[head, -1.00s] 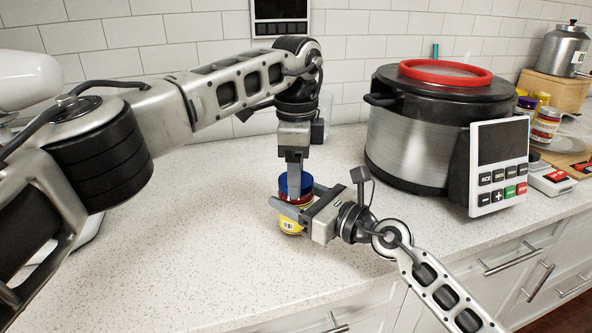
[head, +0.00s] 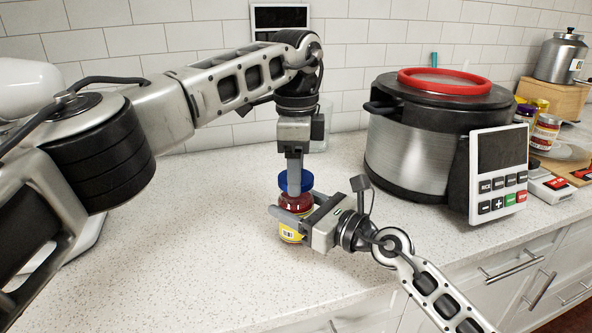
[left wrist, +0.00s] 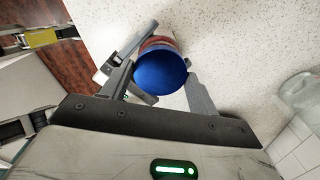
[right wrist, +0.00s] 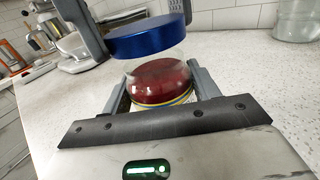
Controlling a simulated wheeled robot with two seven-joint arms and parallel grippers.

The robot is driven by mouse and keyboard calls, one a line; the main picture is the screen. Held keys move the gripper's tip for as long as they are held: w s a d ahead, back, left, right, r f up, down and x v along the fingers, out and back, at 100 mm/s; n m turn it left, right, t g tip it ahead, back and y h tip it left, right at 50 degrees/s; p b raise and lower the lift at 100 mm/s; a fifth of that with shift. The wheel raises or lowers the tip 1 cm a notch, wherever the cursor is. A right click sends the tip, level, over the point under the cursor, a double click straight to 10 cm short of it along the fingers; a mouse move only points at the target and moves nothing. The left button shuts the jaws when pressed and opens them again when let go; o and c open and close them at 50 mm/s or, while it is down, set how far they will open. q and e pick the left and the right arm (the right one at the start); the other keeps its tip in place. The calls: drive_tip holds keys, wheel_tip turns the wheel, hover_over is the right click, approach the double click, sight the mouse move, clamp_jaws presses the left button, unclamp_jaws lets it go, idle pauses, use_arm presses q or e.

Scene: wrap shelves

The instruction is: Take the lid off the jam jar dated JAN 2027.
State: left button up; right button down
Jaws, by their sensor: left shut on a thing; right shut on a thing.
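The jam jar (head: 291,230) stands on the counter, with dark red jam and a yellow label whose date is too small to read. My right gripper (head: 291,216) is shut around its body; the jar's red jam (right wrist: 160,78) shows between the fingers in the right wrist view. My left gripper (head: 294,180) points down from above and is shut on the blue lid (head: 284,182). In the right wrist view the lid (right wrist: 146,40) is slightly tilted in the picture and sits above the clear glass rim, apart from it. In the left wrist view the lid (left wrist: 160,72) hides most of the jar.
A large steel cooker (head: 405,148) with a red ring on top and a control panel (head: 498,172) stands to the right. Several other jars (head: 545,132) are at the far right. A clear glass vessel (left wrist: 300,92) stands near the wall. The counter left of the jar is free.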

use_arm(q)
drive_tip(key=shift+r, duration=0.1)
drive_tip(key=shift+r, duration=1.95)
use_arm(e)
drive_tip(key=shift+c, duration=1.5)
unclamp_jaws()
